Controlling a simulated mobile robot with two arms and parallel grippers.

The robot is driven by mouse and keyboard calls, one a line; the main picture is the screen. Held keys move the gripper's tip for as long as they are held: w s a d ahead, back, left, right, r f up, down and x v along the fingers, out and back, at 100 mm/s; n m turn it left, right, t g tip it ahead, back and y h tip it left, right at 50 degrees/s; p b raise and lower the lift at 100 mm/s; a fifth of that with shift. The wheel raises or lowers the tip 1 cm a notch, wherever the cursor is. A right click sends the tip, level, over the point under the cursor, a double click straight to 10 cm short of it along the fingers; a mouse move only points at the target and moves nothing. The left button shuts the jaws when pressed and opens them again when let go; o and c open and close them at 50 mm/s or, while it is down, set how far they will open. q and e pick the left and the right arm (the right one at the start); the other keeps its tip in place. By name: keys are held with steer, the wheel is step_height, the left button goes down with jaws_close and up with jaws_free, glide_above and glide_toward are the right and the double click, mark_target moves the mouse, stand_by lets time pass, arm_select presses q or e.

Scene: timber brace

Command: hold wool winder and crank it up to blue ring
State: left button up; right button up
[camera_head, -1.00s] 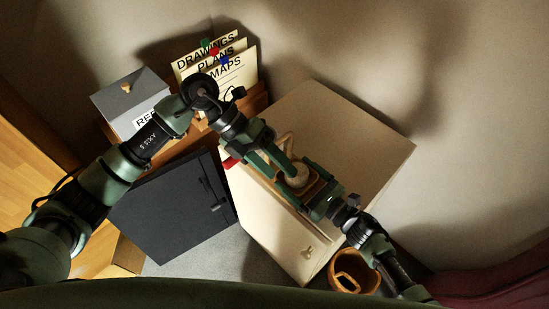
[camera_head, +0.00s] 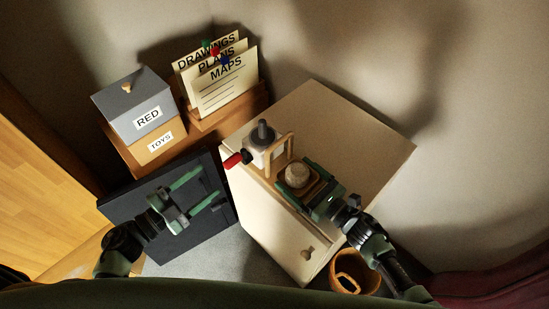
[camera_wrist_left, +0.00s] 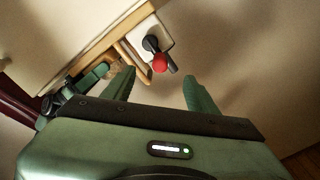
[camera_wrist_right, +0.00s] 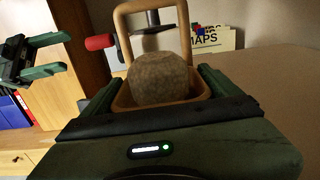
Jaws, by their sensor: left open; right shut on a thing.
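The wool winder (camera_head: 262,150) stands on the cream cabinet, with a pale body, a dark peg on top, a wooden loop guide and a red crank handle (camera_head: 232,160). A grey-beige wool ball (camera_head: 297,174) sits in its wooden tray (camera_wrist_right: 122,98). My right gripper (camera_head: 294,173) is shut on the tray, its fingers on both sides. My left gripper (camera_head: 210,186) is open and empty, apart from the winder, to the left of the cabinet. In the left wrist view the red handle (camera_wrist_left: 160,63) appears beyond the open fingers. I cannot make out a blue ring on the ball.
The cream cabinet top (camera_head: 360,145) is bare on the right. A dark panel (camera_head: 140,195) lies below my left gripper. A grey box (camera_head: 128,100) marked RED and a card holder (camera_head: 250,100) stand behind. An orange-brown pot (camera_head: 343,277) is at front right.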

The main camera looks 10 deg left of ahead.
mark_target(224, 166)
arm_select(q)
steer(key=shift+x, duration=4.85)
jaws_close()
steer(key=shift+w+a, duration=0.1)
steer(key=shift+w, duration=0.05)
